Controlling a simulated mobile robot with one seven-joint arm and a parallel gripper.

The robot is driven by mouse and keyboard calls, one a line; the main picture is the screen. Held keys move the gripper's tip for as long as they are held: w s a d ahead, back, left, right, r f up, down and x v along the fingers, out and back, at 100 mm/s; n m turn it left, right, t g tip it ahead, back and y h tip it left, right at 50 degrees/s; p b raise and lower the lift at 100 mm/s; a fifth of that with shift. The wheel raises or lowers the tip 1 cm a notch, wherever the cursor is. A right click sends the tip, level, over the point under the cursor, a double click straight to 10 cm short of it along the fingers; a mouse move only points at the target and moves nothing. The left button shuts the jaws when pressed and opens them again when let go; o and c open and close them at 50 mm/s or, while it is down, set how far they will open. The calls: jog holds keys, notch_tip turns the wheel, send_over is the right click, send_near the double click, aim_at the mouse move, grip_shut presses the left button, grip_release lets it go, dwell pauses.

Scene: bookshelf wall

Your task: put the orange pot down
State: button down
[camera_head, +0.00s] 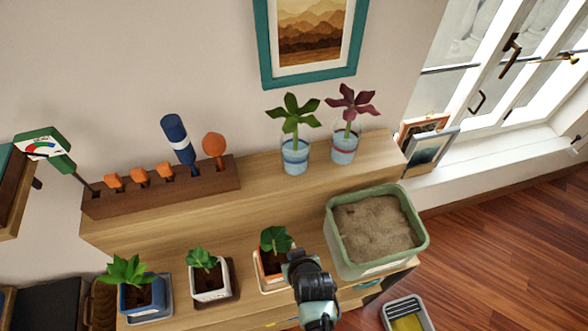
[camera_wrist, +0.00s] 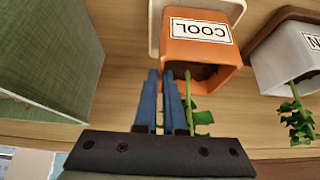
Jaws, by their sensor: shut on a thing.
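The orange pot (camera_head: 266,268) holds a green leafy plant and stands upright on the wooden shelf, right of centre. In the wrist view the orange pot (camera_wrist: 203,50) appears turned over and shows a white "COOL" label. My gripper (camera_wrist: 168,78) has its blue fingers closed at the pot's rim. In the head view my wrist hides the pot's right side and the fingertips. A pale saucer (camera_wrist: 155,14) lies at the pot's base; whether the pot touches it I cannot tell.
A white pot (camera_head: 209,284) and a blue pot (camera_head: 140,296) stand to the left on trays. A green sand-filled planter (camera_head: 334,242) stands close on the right. Two glasses with plants (camera_head: 295,160) (camera_head: 344,150) and a wooden tool rack (camera_head: 160,193) sit on the upper ledge.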

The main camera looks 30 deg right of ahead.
jog(key=shift+f, duration=0.15)
jog(key=shift+f, duration=0.15)
jog(key=c, duration=1)
grip_release()
jog(key=shift+r, duration=0.2)
jog(key=v, duration=1.2)
